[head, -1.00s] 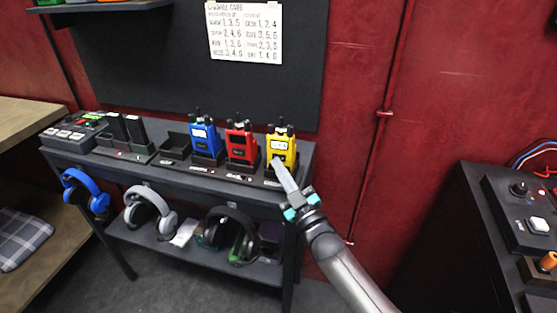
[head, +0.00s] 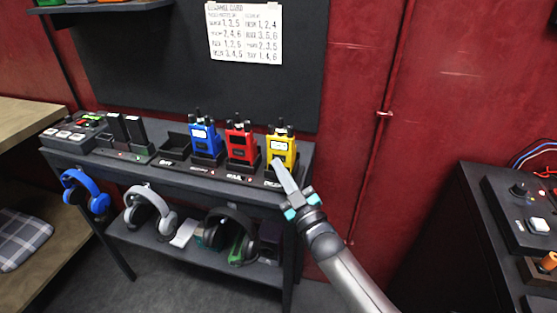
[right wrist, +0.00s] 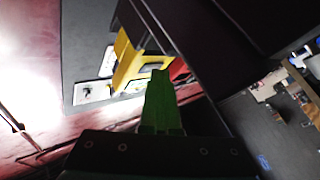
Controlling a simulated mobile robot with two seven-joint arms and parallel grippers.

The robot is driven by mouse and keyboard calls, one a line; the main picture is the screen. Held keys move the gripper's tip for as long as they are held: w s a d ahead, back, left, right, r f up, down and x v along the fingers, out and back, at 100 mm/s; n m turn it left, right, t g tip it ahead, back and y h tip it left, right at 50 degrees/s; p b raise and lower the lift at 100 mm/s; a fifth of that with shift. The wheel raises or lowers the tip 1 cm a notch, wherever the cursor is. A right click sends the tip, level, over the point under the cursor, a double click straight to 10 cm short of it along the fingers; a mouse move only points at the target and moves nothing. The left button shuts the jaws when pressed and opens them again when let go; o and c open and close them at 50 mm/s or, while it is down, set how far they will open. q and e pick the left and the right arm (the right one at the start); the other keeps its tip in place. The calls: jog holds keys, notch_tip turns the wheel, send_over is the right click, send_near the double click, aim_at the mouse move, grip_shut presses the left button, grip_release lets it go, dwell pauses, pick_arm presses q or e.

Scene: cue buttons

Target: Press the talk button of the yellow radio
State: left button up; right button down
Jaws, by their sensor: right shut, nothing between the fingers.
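The yellow radio (head: 283,148) stands upright in a dark dock at the right end of the dark table. My right gripper (head: 277,163) is shut and empty. Its fingertips are at the radio's lower left front, overlapping it in the head view; whether they touch cannot be told. In the right wrist view the shut fingers (right wrist: 160,75) point at the yellow radio (right wrist: 130,58), and the tip appears right beside its body. The talk button is not clearly visible. My left gripper is not in view.
A red radio (head: 241,143) and a blue radio (head: 205,138) stand in docks to the left. Several headphones, such as a black one (head: 231,236), hang or lie below. A dark console (head: 525,215) stands at the right.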

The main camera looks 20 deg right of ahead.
jog(key=shift+s+a, duration=0.1)
dwell(0.6)
jog(key=shift+s+a+p, duration=0.45)
jog(key=shift+s+p, duration=0.1)
jog(key=shift+s, duration=0.15)
jog(key=shift+s+a+p, duration=0.25)
jog(key=shift+s+p, duration=0.1)
jog(key=s+a+p, duration=0.1)
jog(key=s+a, duration=0.1)
jog(key=s, duration=0.1)
jog(key=shift+s+a+p, duration=0.1)
jog(key=shift+s+p, duration=0.15)
jog(key=shift+p, duration=0.15)
